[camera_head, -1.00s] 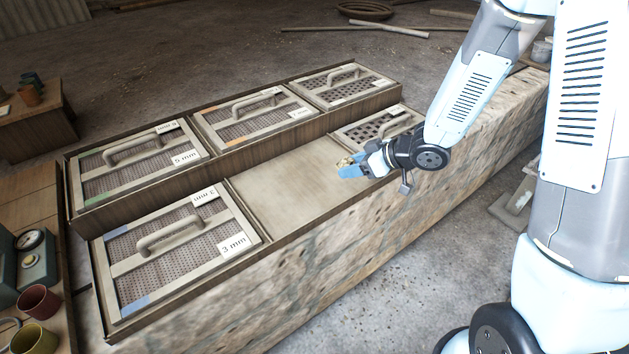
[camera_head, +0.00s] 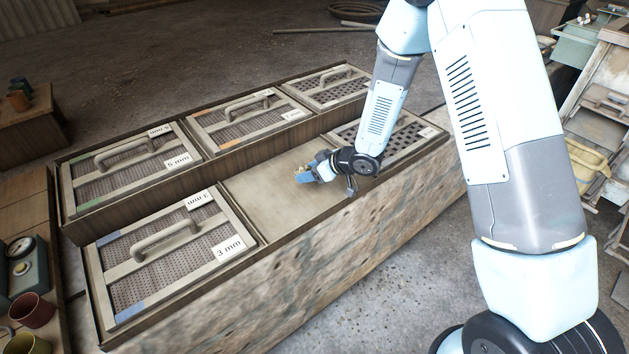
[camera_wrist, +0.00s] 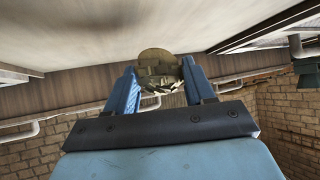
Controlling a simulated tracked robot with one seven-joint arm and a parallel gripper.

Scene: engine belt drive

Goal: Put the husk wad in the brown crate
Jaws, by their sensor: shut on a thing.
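My gripper (camera_head: 306,174) is above the bare tan panel between the screens in the head view. It is shut on the husk wad (camera_head: 302,172), a small tan lump at the fingertips. In the wrist view the wad (camera_wrist: 160,70) sits between the two blue fingers (camera_wrist: 155,85), rounded on top and ragged and straw-like below. I see no brown crate that I can make out for sure in either view.
Framed screens with handles stand around the panel, such as the 3 mm screen (camera_head: 165,250) and the 5 mm screen (camera_head: 130,165). A brown wooden box (camera_head: 30,125) with small pots is at the far left. A gauge box (camera_head: 22,268) and cups are at the lower left. Shelving with trays (camera_head: 590,150) is at the right.

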